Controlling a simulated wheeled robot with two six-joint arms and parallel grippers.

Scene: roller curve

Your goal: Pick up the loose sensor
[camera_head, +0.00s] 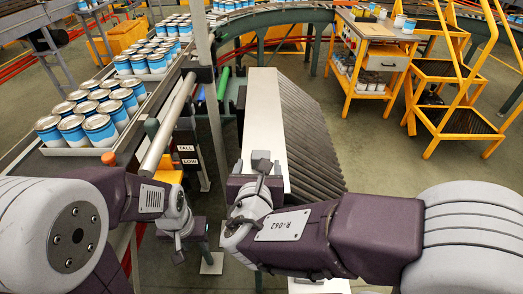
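I cannot single out a loose sensor with certainty. A dark upright bracket (186,134) with tags reading TALL and LOW stands beside the can conveyor, and dark parts on it are too small to tell apart. My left gripper (205,235) is low at centre left, below and in front of the tags, apart from them; its fingers blend into the dark background. My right gripper (258,166) is over the near end of the pale conveyor strip, fingers spread, with nothing clear between them.
Trays of blue and white cans (98,128) fill the left conveyor. A grey post (208,80) rises at centre left. A yellow cart (368,55) and yellow steps (450,85) stand at right, with open floor before them.

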